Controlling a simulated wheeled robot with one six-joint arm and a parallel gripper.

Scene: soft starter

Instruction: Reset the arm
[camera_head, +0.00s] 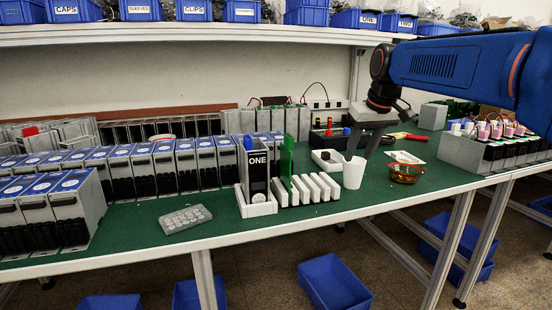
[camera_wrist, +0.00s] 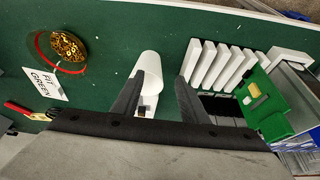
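My blue arm (camera_head: 440,68) reaches in from the upper right in the head view, bent down at its dark wrist. My gripper (camera_head: 370,152) points down over the green bench mat (camera_head: 340,208), near and behind a white cup (camera_head: 354,172). In the wrist view its two dark fingers stand apart with a clear gap, so my gripper (camera_wrist: 158,80) is open. The white cup (camera_wrist: 150,66) shows beyond and partly behind the left finger; nothing looks gripped. The gripper's exact height over the mat cannot be told.
Left of the cup are a white slotted rack (camera_head: 308,189), a green board (camera_head: 287,158) and the "ONE" unit (camera_head: 258,172). An amber dish (camera_head: 404,178), a "FIT GREEN" card (camera_wrist: 45,82) and red-handled pliers (camera_head: 406,136) lie right. Rows of grey-blue units fill the left.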

